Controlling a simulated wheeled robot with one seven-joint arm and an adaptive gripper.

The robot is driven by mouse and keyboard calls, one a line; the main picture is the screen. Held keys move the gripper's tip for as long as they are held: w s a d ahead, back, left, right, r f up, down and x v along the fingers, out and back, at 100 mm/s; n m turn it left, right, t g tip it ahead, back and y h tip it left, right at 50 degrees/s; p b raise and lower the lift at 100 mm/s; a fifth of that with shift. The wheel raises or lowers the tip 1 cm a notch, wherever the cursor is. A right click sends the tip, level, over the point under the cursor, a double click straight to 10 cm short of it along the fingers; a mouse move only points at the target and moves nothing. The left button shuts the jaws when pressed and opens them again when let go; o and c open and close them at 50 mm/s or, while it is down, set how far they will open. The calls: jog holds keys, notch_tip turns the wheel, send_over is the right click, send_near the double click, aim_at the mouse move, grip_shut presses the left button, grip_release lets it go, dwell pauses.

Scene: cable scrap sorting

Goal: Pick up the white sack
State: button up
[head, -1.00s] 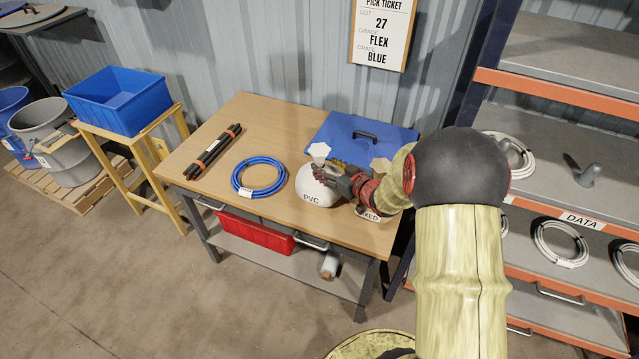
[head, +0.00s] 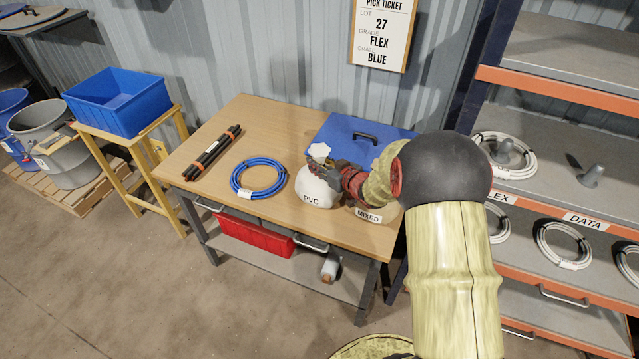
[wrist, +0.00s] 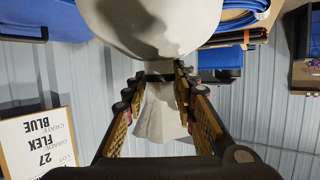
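The white sack (head: 316,188), marked PVC, stands upright on the workbench, its neck tied below a flared top (head: 319,151). In the wrist view its pale body (wrist: 160,25) fills the top middle, and its neck with a dark tie hangs below it in the picture. My gripper (head: 326,168) is at the neck, reaching in from the right. In the wrist view my gripper's fingers (wrist: 160,78) lie on either side of the neck, with narrow gaps visible; it looks open. The gripper hides part of the neck in the head view.
A sack marked MIXED (head: 368,214) stands close on the right, partly behind my arm. A blue cable coil (head: 258,177) lies to the left, with black rods (head: 212,153) beyond it. A blue lidded case (head: 345,128) sits behind. The bench's front left (head: 225,205) is clear.

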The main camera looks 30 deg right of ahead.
jog(key=c, duration=0.6)
grip_shut()
jog(key=shift+r, duration=0.15)
